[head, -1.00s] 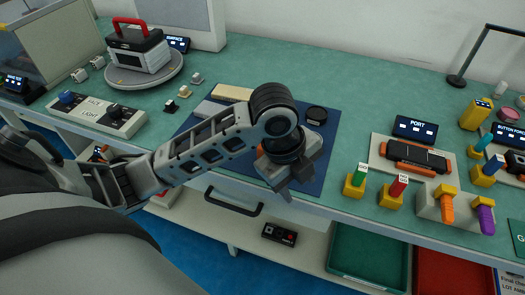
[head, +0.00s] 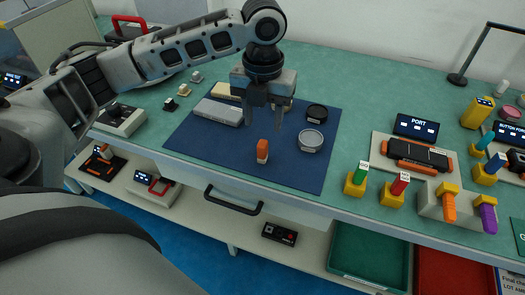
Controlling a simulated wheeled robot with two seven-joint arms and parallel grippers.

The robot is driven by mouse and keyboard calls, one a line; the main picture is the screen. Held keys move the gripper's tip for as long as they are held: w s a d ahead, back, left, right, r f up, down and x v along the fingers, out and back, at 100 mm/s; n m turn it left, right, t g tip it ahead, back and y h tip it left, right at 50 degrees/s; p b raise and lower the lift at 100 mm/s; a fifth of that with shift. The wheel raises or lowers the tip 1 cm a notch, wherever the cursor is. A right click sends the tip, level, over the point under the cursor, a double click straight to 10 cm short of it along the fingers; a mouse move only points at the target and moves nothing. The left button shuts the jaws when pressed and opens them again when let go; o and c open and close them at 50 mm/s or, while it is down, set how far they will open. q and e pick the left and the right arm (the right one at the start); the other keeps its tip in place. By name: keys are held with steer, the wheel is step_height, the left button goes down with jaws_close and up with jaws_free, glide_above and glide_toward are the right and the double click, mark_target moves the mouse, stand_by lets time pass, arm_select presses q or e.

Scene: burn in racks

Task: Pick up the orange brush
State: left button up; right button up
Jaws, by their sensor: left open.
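A small orange item (head: 262,149), which looks like the orange brush, stands on the dark blue mat (head: 225,148) near its front middle. Its fine details are too small to tell. My left gripper (head: 264,118) points down over the mat, open and empty, with its fingers apart. Its fingertips appear behind and above the orange item, not touching it. Another orange-handled piece (head: 449,208) with a yellow top sits in a pale holder at the right. My right gripper is out of view.
On the mat are a grey block (head: 218,112), a round metal tin (head: 311,141) and a dark round lid (head: 317,112). Red and green pieces in yellow stands and a PORT display (head: 416,128) are to the right. A drawer handle (head: 233,201) projects below the table edge.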

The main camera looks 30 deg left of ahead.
mark_target(262, 143)
arm_select(q)
step_height(262, 143, down, 3)
steer(key=shift+r, duration=0.15)
steer(key=f, duration=0.5)
steer(key=shift+s+d, duration=0.15)
steer(key=shift+s, duration=0.2)
jaws_close()
